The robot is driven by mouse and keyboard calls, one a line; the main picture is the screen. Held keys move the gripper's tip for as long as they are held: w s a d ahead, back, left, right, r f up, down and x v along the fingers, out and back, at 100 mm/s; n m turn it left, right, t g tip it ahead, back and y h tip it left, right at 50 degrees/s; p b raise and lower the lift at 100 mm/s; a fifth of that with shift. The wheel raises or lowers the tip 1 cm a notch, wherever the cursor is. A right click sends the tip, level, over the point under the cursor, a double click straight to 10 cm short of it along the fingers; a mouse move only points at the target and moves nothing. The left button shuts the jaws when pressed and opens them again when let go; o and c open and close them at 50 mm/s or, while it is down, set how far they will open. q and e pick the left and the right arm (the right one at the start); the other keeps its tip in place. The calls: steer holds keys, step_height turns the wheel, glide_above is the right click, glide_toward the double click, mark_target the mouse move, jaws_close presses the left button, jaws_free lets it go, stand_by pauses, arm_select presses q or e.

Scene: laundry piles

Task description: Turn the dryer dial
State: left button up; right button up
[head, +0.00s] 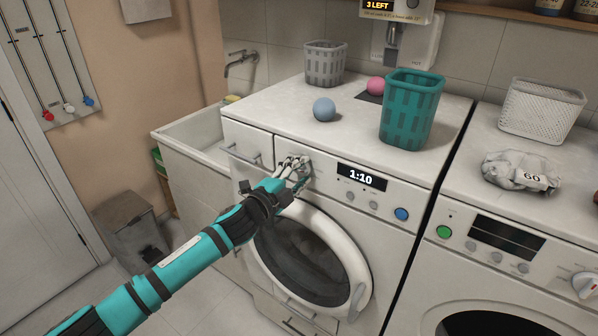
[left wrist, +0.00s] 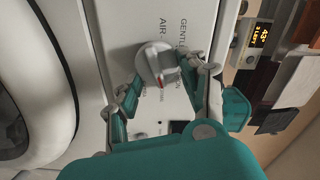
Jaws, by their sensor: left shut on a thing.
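The dryer dial (left wrist: 153,60) is a round pale knob with a raised grip and a little red on it. Printed labels, partly readable as "GENTLE" and "AIR", surround it on the white panel. My left gripper (left wrist: 165,72) is shut on the dial, with a finger at either side of its grip. In the head view, my left gripper (head: 296,168) is at the left part of the dryer's (head: 385,225) front panel and largely hides the dial. My right gripper is in neither view.
A teal basket (head: 411,110), a grey basket (head: 325,63), a blue ball (head: 324,109) and a pink ball (head: 376,85) stand on top. A second machine (head: 480,215) is at right, with a white basket (head: 541,110) and a cloth bundle (head: 520,171). A sink (head: 190,137) is at left.

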arm_select(q)
steer(key=shift+f+m, duration=0.2)
steer(key=shift+m, duration=0.3)
steer(key=o, duration=1.1)
steer(key=v, duration=1.2)
